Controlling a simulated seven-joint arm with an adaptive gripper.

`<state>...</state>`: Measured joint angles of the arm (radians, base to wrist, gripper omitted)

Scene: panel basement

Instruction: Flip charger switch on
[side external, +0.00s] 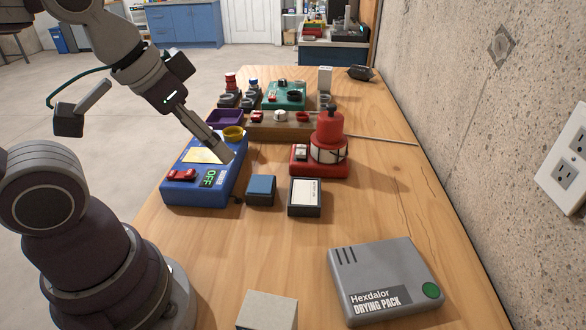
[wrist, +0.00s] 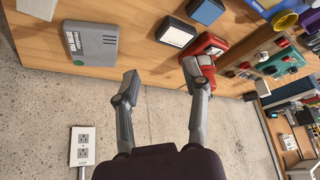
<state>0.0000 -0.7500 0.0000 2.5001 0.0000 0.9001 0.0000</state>
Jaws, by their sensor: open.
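The blue charger box (side external: 192,190) lies at the table's left edge in the side view. It has a red switch (side external: 181,175), a display reading OFF (side external: 209,178), a pale label and a yellow round part (side external: 233,133). My gripper (side external: 229,157) overlaps the charger's right side in this picture; I cannot tell its height or any contact. In the wrist view my gripper (wrist: 158,68) is open, with nothing between its fingers. A blue part, apparently the charger, shows only at the top right edge there; its switch is not visible.
A small blue box (side external: 261,190), a white-topped box (side external: 305,196) and a red device (side external: 325,152) stand right of the charger. A grey drying pack (side external: 385,280) lies in front. Several small devices stand behind. A concrete wall (side external: 470,110) borders the right side.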

